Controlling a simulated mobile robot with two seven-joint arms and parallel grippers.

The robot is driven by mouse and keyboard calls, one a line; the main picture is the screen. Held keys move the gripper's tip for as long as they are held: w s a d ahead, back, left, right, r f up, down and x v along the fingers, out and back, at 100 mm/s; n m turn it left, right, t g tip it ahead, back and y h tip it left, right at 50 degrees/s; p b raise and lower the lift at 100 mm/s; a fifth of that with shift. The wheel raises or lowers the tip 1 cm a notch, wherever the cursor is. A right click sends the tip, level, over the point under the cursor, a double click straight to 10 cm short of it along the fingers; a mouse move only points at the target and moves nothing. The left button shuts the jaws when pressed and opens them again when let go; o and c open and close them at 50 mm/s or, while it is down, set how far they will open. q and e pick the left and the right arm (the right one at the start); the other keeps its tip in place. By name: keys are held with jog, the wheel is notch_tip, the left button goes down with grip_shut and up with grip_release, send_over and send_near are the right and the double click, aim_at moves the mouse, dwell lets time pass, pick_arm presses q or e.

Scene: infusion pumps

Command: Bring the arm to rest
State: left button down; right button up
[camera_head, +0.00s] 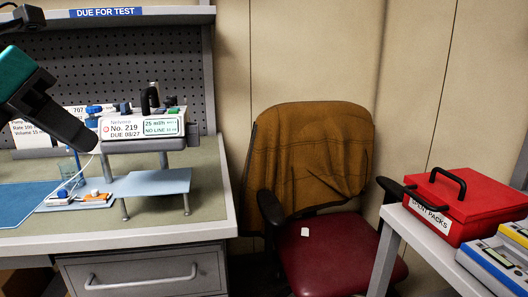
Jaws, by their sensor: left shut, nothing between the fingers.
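My left arm comes in from the upper left, with a teal link and a dark gripper (88,143) at its end. The gripper is shut and empty, over the workbench (205,215) and just left of the front of a white infusion pump (140,127) marked No. 219. It hides part of what lies behind it; I cannot tell whether it touches the pump. My right gripper is not in view.
A small blue-grey stand (155,182) and a blue mat (22,200) are on the bench, below a shelf marked DUE FOR TEST (105,12). A chair (335,255) with a brown cover stands right of it. A red box (470,200) sits on the right-hand table.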

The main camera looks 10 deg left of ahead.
pick_arm(q)
jog(key=w+a+f+n+t+h+p, duration=0.25)
jog(key=f+n+t, duration=0.25)
jog(key=f+n, duration=0.55)
jog(key=w+a+f+n+t+h+p, duration=0.1)
jog(key=w+f+n+t+p, duration=0.3)
jog(key=f+n, duration=0.7)
jog(key=s+d+f+n+g+y, duration=0.1)
jog(key=s+d+f+n+y, duration=0.1)
jog(key=s+d+f+n, duration=0.2)
jog(key=s+d+f+n+g+y+p, duration=0.1)
jog(key=s+d+f+n, duration=0.4)
jog(key=f, duration=0.5)
jog(key=s+d+f+n+g+y+p, duration=0.1)
jog(key=s+d+f+n+g+y, duration=0.1)
jog(key=s+d+f+n+y, duration=0.1)
notch_tip(320, 180, down, 4)
jog(key=s+d+n, duration=0.1)
jog(key=s+n, duration=0.1)
jog(key=n, duration=0.1)
jog(key=shift+d+f+n+g, duration=0.2)
jog(key=shift+f+n+g, duration=0.05)
jog(key=shift+n+g, duration=0.1)
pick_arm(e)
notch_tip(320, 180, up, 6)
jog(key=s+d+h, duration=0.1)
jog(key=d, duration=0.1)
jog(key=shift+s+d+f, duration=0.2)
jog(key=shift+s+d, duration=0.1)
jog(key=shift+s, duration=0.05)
